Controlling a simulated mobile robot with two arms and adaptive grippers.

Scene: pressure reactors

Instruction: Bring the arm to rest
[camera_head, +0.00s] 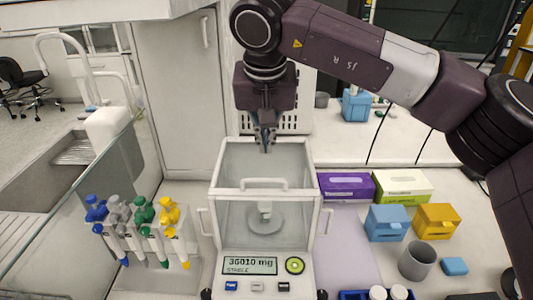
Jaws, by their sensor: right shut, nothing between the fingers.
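My right arm comes in from the right side and bends over the bench. Its right gripper (265,143) points straight down, with its fingers together and nothing held. It is just above or behind the top of the glass-walled balance (264,262); I cannot tell the exact gap. The balance display reads 36010 mg and STABLE. A small pale vessel (265,209) stands on the round pan inside the draft shield. My left gripper is not in view.
Pipettes with blue, grey, green and yellow tops (143,222) hang in a rack at left. Purple (345,186) and green-white boxes (403,187), blue (387,223) and yellow containers (436,221) and a grey cup (417,261) stand right of the balance. A sink (75,150) is at far left.

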